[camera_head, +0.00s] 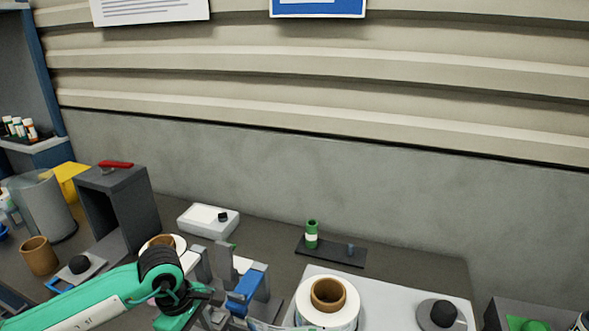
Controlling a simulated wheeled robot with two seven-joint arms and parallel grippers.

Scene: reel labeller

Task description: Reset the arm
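My green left arm comes in from the lower left and bends at a black joint. My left gripper (214,297) is a dark shape at its end, beside a grey and blue device (243,284) on the bench. The arm and the device overlap there, so the fingers are hard to make out. I cannot tell whether they are open, or whether they touch anything. My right arm and gripper are not in view.
A white reel with a brown core (328,294) sits on a pale plate (394,296) by a black knob (443,313). Another reel (163,243) is behind my arm. A dark box (119,203), white device (208,220) and green bottle (311,235) stand farther back.

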